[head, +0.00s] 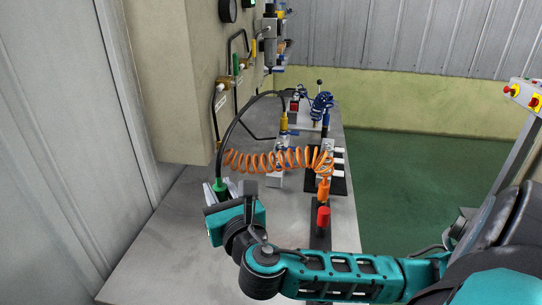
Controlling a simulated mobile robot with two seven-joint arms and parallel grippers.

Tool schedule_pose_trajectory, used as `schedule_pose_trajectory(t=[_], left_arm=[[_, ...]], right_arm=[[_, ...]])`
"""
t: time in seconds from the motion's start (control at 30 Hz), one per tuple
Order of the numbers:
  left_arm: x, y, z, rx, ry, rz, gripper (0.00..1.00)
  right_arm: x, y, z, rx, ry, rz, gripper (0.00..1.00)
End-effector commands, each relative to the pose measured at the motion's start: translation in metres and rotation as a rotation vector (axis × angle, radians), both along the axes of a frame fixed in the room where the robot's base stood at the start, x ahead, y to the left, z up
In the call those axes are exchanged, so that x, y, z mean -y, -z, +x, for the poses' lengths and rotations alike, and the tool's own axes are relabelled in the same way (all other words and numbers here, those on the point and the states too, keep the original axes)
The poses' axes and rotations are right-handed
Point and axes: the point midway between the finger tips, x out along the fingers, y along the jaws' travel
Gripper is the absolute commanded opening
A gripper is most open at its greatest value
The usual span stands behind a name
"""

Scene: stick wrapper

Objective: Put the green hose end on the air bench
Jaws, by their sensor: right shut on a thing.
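The green hose end (221,184) is a small green collar at the lower end of a black hose (237,119), which arches down from the back. My right gripper (219,190) is shut on this green end, at the left side of the grey bench (165,240). The end is upright and appears to be just above or at the bench top; I cannot tell whether it touches. The gripper's fingers hide its lower part. My left gripper is not in view.
A coiled orange hose (265,161) crosses the bench behind the gripper. A red cylinder (323,217) and an orange fitting (323,190) stand to its right. A beige cabinet (170,80) with hoses rises behind. The bench's front left is clear.

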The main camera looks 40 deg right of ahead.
Motion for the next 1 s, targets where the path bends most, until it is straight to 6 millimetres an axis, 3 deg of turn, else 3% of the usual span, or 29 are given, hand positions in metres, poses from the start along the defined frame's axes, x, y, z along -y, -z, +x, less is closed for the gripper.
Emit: schedule_pose_trajectory(t=[0.1,0.3,0.43,0.6,0.77,1.0], left_arm=[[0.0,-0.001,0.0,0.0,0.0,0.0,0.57],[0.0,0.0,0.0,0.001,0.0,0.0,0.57],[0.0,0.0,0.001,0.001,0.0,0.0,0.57],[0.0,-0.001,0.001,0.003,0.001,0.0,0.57],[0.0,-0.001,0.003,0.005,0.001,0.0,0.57],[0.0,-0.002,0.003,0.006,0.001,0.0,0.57]], right_arm=[[0.034,-0.021,0.011,0.008,0.143,-0.009,0.0],[0.087,-0.05,0.012,0.006,0.39,-0.012,0.0],[0.112,-0.065,0.007,0.006,0.514,-0.011,0.0],[0.127,-0.073,0.001,0.005,0.6,-0.007,0.0],[0.131,-0.053,-0.001,-0.001,0.618,-0.01,0.0],[0.13,0.012,-0.001,-0.001,0.617,-0.011,0.0]])
